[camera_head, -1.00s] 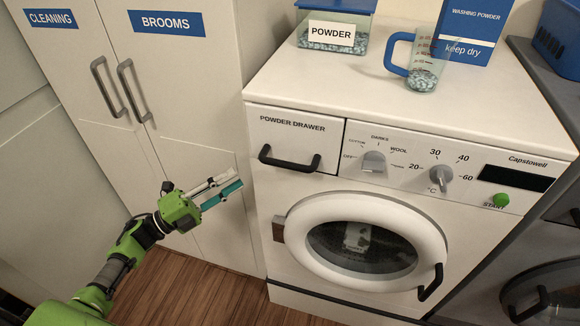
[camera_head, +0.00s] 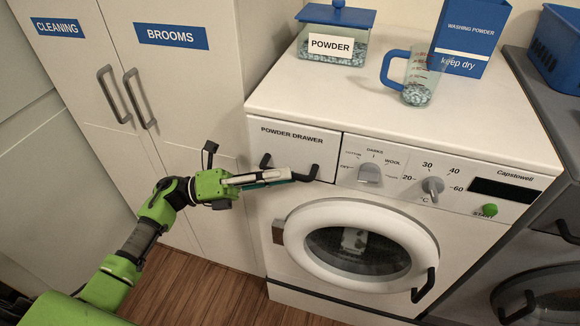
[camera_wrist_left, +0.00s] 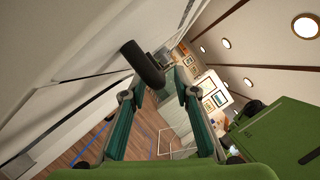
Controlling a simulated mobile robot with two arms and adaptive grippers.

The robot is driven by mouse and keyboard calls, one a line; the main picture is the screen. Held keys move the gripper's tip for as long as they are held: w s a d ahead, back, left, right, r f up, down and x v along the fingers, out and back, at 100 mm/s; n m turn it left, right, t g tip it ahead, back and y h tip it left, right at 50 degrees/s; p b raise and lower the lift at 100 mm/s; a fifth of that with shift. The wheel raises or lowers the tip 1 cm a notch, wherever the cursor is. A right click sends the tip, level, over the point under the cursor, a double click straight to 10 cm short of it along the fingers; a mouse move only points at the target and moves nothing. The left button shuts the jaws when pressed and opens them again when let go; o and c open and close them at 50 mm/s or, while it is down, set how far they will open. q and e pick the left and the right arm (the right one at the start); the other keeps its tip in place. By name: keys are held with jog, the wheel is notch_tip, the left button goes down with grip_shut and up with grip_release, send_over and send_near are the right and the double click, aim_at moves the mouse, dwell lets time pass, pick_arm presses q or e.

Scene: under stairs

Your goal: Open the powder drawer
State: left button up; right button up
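The powder drawer (camera_head: 290,148) is a white front at the washing machine's top left, labelled POWDER DRAWER, and looks shut. Its black bar handle (camera_head: 313,172) is partly hidden by my left gripper (camera_head: 288,175), which is level with the handle from the left. In the left wrist view the dark handle (camera_wrist_left: 143,64) lies at the tips of my left gripper (camera_wrist_left: 162,78). The teal-padded fingers are apart, with the handle's lower end between or just beyond the tips; contact cannot be told. My right gripper is not in view.
A powder box (camera_head: 333,45), a measuring jug (camera_head: 418,85) and a washing powder carton (camera_head: 470,35) stand on the machine (camera_head: 300,90). The round door (camera_head: 360,250) is shut below. Cupboards with handles (camera_head: 139,98) stand to the left.

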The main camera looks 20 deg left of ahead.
pick_arm(q)
jog(key=shift+x, duration=1.15)
grip_shut()
jog(key=shift+f, duration=0.1)
